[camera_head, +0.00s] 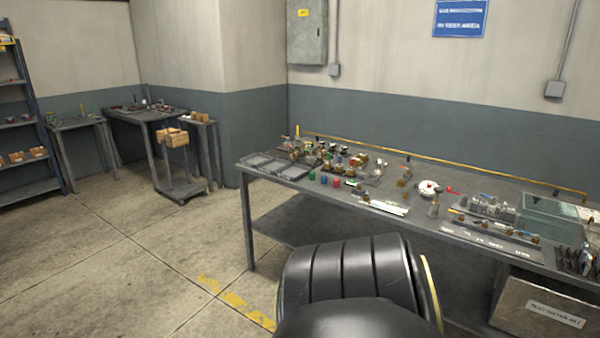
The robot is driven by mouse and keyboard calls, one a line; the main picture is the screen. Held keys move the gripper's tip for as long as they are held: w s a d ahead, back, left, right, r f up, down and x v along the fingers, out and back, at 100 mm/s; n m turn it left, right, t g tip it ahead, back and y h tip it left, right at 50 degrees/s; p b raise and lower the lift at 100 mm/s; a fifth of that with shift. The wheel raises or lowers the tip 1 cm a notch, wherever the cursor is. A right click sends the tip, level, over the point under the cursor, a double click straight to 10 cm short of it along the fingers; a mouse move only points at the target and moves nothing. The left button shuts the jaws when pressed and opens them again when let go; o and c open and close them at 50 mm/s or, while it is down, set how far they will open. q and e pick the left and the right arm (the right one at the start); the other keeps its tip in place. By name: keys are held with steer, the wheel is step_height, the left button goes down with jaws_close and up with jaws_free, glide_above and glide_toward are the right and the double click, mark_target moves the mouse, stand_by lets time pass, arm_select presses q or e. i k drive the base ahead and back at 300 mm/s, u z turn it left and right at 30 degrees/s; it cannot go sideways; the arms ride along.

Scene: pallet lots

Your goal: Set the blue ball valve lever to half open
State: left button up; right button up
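The workbench (300,184) stands across the middle and right, with many small fittings on it. I cannot pick out the blue ball valve lever for certain at this size. A small blue piece (324,180) stands near the front left of the bench between a green and a red one, but I cannot tell that it is a valve part. A red handle-like piece (452,190) lies right of a white round part (428,188). Neither gripper shows in the head view.
A clear greenish bin (548,215) stands at the bench's right end. A yellow rail (440,160) runs along its back edge. A labelled box (540,305) is below. A cart (182,188) and side tables stand at left; the floor between is open.

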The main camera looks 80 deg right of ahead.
mark_target(492, 208)
steer(key=z, duration=3.7)
